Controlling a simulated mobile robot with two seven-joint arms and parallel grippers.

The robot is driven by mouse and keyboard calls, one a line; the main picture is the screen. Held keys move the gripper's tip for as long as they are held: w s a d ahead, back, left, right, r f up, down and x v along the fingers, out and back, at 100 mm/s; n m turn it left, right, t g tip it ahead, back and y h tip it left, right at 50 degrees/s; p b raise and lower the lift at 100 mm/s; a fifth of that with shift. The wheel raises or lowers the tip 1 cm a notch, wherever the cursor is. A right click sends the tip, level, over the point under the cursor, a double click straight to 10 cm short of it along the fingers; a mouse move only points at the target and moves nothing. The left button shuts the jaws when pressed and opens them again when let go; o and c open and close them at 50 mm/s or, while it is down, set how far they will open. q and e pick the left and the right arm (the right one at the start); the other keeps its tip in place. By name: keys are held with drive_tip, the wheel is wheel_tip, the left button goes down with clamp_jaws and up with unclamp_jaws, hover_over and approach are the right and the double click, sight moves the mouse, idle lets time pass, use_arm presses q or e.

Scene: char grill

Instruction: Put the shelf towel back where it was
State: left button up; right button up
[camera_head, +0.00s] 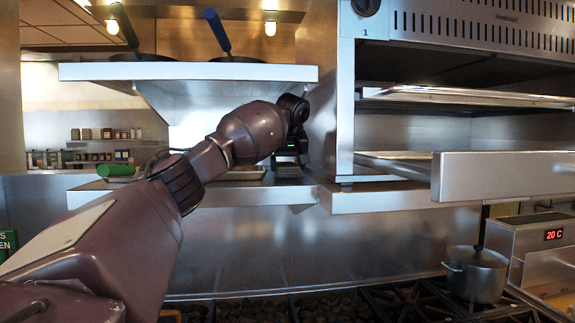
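My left arm reaches in from the left to the lower steel shelf (230,197). My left gripper (288,160) is at the right part of this shelf, beside the oven's left wall. It points away from the camera, so its fingers and anything between them are hidden. I cannot make out a towel for certain. A green rolled or cylindrical item (117,170) lies on the left end of the lower shelf, apart from the gripper; I cannot tell what it is. My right gripper is not in view.
An upper shelf (190,72) with blue-handled pans (235,58) hangs above my arm. A metal tray (246,173) lies on the lower shelf, left of the gripper. The steel oven (345,100) stands close on the right. A pot (476,275) sits on the stove below.

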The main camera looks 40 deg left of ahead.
use_arm(q)
drive_tip(key=shift+f, duration=0.25)
drive_tip(key=shift+f, duration=0.1)
drive_tip(key=o, duration=0.7)
